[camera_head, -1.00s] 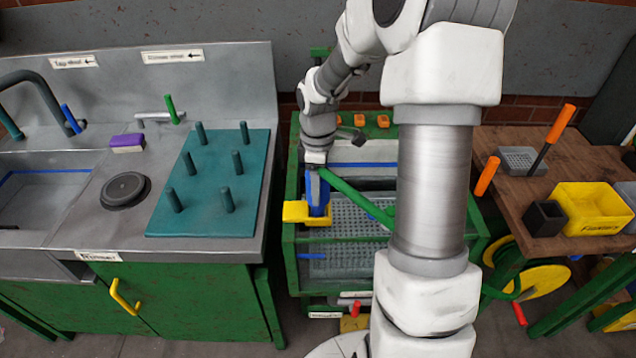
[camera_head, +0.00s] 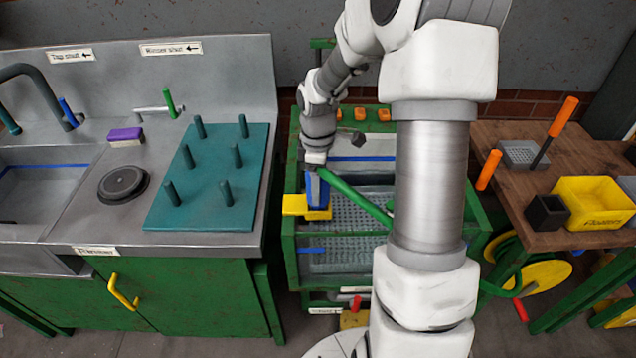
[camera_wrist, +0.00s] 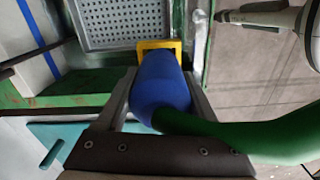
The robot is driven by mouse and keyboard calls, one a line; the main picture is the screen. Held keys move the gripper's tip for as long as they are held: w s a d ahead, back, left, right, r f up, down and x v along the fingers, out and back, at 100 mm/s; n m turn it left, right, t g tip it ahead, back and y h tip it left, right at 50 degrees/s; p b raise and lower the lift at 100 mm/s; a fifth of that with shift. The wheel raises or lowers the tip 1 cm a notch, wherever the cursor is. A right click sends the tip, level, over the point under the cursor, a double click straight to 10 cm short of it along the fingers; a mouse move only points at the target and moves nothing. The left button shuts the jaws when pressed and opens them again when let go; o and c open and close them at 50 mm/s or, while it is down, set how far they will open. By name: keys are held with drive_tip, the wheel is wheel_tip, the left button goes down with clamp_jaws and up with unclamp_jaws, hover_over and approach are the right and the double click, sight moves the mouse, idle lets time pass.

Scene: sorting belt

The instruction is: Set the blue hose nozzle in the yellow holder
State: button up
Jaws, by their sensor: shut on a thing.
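In the wrist view my gripper (camera_wrist: 160,80) has a finger on each side of the blue nozzle (camera_wrist: 160,88). The yellow holder (camera_wrist: 162,45) shows just beyond the nozzle's far end. The nozzle hides part of the holder, so I cannot tell how deep it sits.
A grey perforated tray (camera_head: 350,225) lies in the green stand. On the left is a steel counter with a teal peg board (camera_head: 200,215). On the right, a wooden table holds a yellow bin (camera_head: 594,218) and a black box (camera_head: 546,212). A yellow hose reel (camera_head: 545,272) stands below it.

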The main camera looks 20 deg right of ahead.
drive_tip(key=shift+f+b, duration=0.45)
drive_tip(key=shift+f, duration=0.4)
idle(0.4)
drive_tip(key=o, duration=1.1)
drive_tip(key=shift+o, duration=0.2)
drive_tip(key=shift+r, duration=0.15)
wheel_tip(320, 180, up, 17)
drive_tip(key=p, duration=0.2)
drive_tip(key=shift+r, duration=0.1)
